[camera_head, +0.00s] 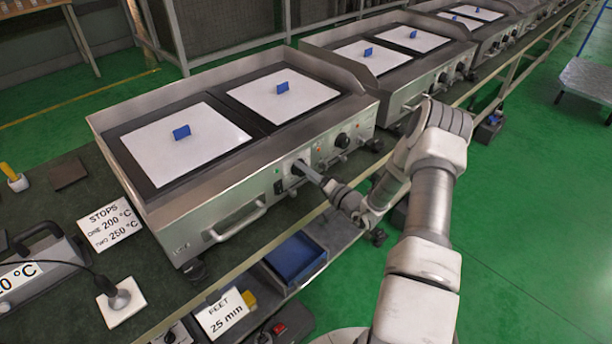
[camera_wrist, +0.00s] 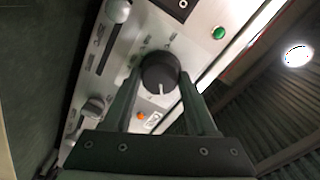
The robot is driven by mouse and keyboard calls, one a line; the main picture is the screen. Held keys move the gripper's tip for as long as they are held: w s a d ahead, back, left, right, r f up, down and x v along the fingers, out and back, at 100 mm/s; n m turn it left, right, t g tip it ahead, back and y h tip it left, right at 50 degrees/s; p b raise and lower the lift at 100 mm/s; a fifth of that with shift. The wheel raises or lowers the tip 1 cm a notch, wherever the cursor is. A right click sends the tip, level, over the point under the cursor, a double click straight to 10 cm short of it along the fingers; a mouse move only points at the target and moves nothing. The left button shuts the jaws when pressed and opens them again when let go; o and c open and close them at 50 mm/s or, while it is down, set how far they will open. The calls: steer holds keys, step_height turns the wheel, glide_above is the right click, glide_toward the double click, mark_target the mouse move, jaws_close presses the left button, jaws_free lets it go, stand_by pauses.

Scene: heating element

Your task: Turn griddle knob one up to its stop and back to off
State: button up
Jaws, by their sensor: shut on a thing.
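The near griddle (camera_head: 205,222) stands on a dark bench, with a steel front panel. My gripper (camera_head: 304,171) reaches from the right to the left one of its two knobs, which it mostly hides in the head view. In the wrist view this black knob (camera_wrist: 159,70) sits between the two fingers of my gripper (camera_wrist: 161,82), which is shut on its sides. The knob's white pointer line points toward the bottom of the wrist picture. The other knob (camera_head: 342,140) is free, further right on the panel.
A card (camera_head: 110,224) reads "STOPS, one 200 °C, two 250 °C". A front handle (camera_head: 238,222) is left of my gripper. A green lamp (camera_wrist: 218,33) and an orange lamp (camera_wrist: 141,116) are near the knob. A blue bin (camera_head: 296,258) sits on the shelf below.

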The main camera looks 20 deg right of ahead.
steer(key=n+b, duration=1)
steer(key=b, duration=0.2)
steer(key=shift+b, duration=0.4)
steer(key=shift+r, duration=0.1)
steer(key=o, duration=1.4)
steer(key=shift+c, duration=0.2)
steer(key=shift+s, duration=0.1)
